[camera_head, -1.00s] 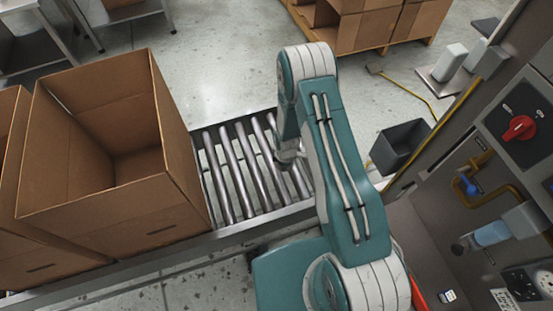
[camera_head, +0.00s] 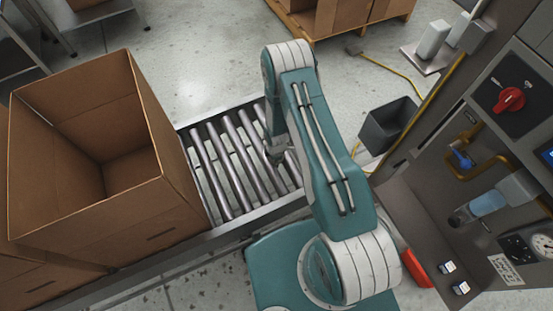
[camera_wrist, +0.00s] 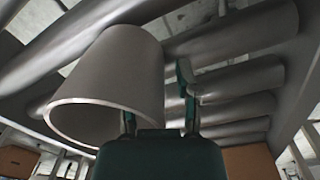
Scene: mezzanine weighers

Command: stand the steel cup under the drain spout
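The steel cup (camera_wrist: 110,75) shows large at the left of the wrist view, its open rim facing the camera, over the conveyor rollers. My gripper (camera_wrist: 158,98) has its two teal fingers apart. The left finger reaches into the cup's mouth and its tip is hidden; the right finger is outside, with a gap to the cup wall. In the head view my gripper (camera_head: 273,157) is low over the rollers, mostly behind my arm, and I cannot make out the cup. A brass pipe with a blue handle (camera_head: 461,158) is on the machine at right; which outlet is the drain spout is unclear.
A large open cardboard box (camera_head: 110,222) stands on the conveyor, left of the bare rollers (camera_head: 222,165). A dark bin (camera_head: 388,128) stands on the floor near the machine. The machine panel carries a red knob (camera_head: 510,99) and a bluish cylinder (camera_head: 487,203).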

